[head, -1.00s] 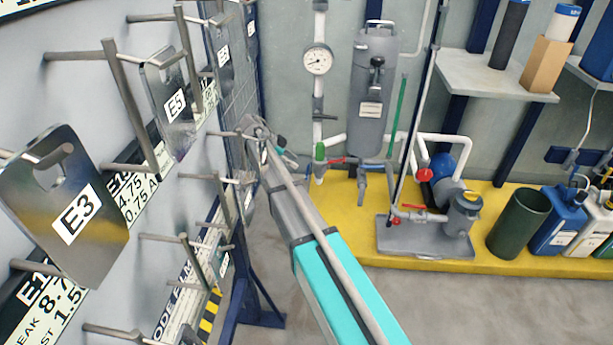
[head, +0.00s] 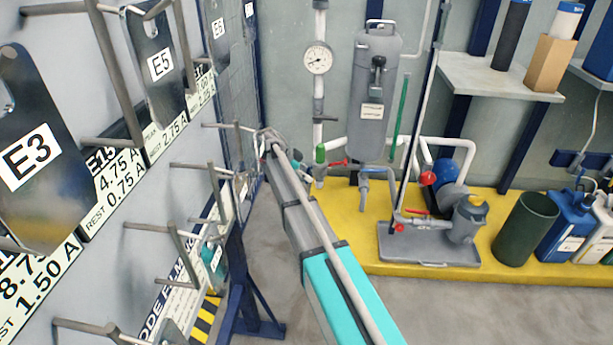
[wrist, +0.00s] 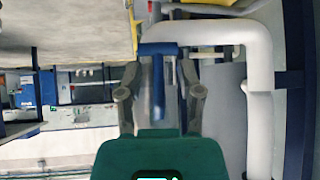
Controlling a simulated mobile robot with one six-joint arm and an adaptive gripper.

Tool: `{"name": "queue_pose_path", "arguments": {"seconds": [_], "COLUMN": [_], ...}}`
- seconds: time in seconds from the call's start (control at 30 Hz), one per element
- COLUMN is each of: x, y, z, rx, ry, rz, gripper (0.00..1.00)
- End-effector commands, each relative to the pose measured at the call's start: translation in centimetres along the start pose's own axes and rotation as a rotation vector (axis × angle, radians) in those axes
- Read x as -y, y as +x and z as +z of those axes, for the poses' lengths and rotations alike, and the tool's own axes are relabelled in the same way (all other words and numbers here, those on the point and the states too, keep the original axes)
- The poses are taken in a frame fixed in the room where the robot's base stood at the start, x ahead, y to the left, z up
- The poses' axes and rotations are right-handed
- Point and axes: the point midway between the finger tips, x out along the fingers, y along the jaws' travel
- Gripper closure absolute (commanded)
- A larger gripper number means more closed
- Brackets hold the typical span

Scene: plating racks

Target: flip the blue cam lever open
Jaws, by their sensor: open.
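The blue cam lever (wrist: 158,85) shows in the wrist view as a narrow blue bar under a wider blue crosspiece. It appears between the two fingers of my gripper (wrist: 160,94), which is open, with a gap on both sides. I cannot tell how far the lever is in depth from the fingertips. In the head view a grey-blue handle (head: 364,184) hangs by the white pipework and may be this lever.
A white pipe (wrist: 259,65) bends close right of the fingers. A rack panel with pegs (head: 190,170) stands close left. Grey floor is clear.

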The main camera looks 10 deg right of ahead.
Motion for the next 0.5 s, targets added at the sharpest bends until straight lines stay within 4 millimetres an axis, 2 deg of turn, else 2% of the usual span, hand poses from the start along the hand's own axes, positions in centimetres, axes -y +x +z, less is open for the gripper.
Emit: {"name": "queue_pose_path", "arguments": {"seconds": [0.17,0.4,0.5], "x": [0.0,0.0,0.02], "y": [-0.02,-0.01,-0.01], "z": [-0.02,-0.02,-0.02], "rx": [0.0,0.0,0.0], "ry": [0.0,0.0,0.001], "rz": [0.0,0.0,0.0], "gripper": [0.54,0.99,1.0]}}
